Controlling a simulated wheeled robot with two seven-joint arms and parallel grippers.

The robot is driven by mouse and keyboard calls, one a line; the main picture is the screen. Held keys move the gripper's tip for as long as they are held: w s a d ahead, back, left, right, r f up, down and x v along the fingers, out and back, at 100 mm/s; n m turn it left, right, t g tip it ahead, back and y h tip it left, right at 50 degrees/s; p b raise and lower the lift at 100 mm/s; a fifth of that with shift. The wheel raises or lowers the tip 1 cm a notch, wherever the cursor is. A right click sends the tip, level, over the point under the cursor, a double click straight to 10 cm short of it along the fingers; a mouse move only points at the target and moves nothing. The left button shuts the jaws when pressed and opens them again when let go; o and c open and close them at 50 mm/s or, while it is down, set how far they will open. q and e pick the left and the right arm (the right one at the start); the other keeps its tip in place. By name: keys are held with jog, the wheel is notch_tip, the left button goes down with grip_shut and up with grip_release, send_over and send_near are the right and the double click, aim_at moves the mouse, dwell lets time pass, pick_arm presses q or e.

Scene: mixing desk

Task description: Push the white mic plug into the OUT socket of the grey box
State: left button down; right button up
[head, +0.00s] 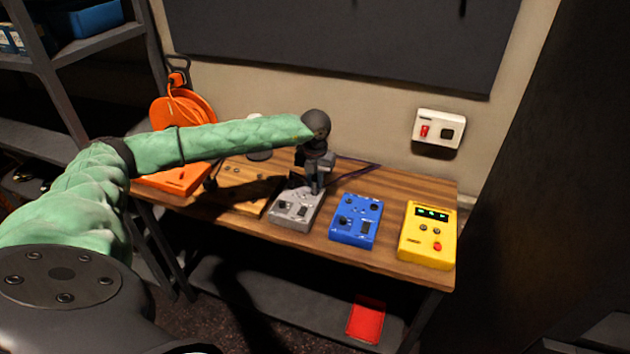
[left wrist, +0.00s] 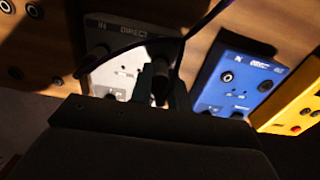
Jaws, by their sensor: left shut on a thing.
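The grey box (head: 292,212) stands on the wooden desk, left of the blue box. In the left wrist view the grey box (left wrist: 112,72) shows an IN label and the word DIRECT; its OUT socket is not visible. My left gripper (head: 316,184) points down at the back right part of the grey box. It also shows in the left wrist view (left wrist: 158,84), shut on what I take to be the white mic plug, which looks dark in shadow and is mostly hidden by the fingers. I cannot tell whether its tip touches a socket. My right gripper is not in view.
A blue box (head: 357,221) and a yellow box (head: 428,236) stand to the right. A dark cable (left wrist: 204,22) crosses over the grey box. A wooden panel (head: 243,190) and an orange reel (head: 183,112) are at left. A white wall outlet (head: 438,128) hangs behind.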

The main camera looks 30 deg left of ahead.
aim_at(315, 177)
pick_arm(q)
jog(key=shift+f, duration=0.25)
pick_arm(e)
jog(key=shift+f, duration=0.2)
pick_arm(q)
jog(key=c, duration=1.3)
grip_release()
jog(key=shift+o, duration=0.2)
notch_tip(315, 177, up, 6)
jog(key=b, duration=0.3)
jog(key=shift+r+b, duration=0.3)
jog(key=shift+r, duration=0.6)
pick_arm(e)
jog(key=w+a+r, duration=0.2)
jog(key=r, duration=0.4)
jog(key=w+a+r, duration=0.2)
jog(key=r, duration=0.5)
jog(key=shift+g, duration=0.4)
